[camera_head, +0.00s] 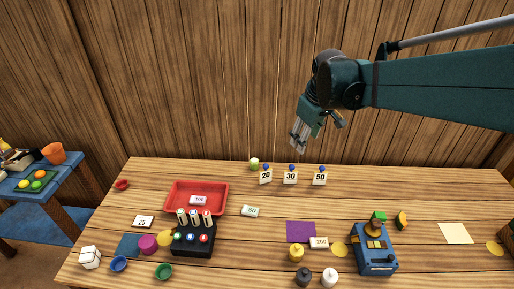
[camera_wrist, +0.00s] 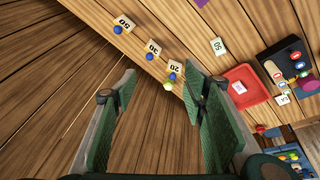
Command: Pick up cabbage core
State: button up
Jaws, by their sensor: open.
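A small pale green ball (camera_head: 254,164), which looks like the cabbage core, sits at the back edge of the table, just left of the "20" card (camera_head: 265,177). In the wrist view the green ball (camera_wrist: 168,86) lies beyond and between my fingers, beside the "20" card (camera_wrist: 175,67) and a blue ball. My gripper (camera_head: 298,142) is open and empty, held in the air above the back edge of the table, up and to the right of the green ball. In the wrist view its two padded fingers (camera_wrist: 157,90) are spread wide apart.
The "30" card (camera_head: 290,177) and "50" card (camera_head: 320,179) stand right of the ball, with blue balls behind them. A red tray (camera_head: 170,207) lies front left, with a black box (camera_head: 178,244) before it. A blue scale-like device (camera_head: 376,262) stands front right. The back right is clear.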

jog(key=w+a+f+n+g, duration=0.15)
jog(key=w+a+f, duration=0.25)
jog(key=w, duration=0.5)
jog(key=n+g, duration=0.2)
jog(key=n, duration=0.6)
send_over(255, 161)
jog(key=shift+h, duration=0.3)
notch_tip(255, 161, down, 24)
jog(key=shift+d+r, duration=0.1)
jog(key=shift+d, duration=0.05)
jog(key=shift+w+a+f, duration=0.15)
jog(key=shift+a+f, duration=0.05)
jog(key=shift+f, duration=0.3)
jog(key=shift+f, duration=0.1)
jog(key=shift+f, duration=1.2)
jog(key=shift+f, duration=0.1)
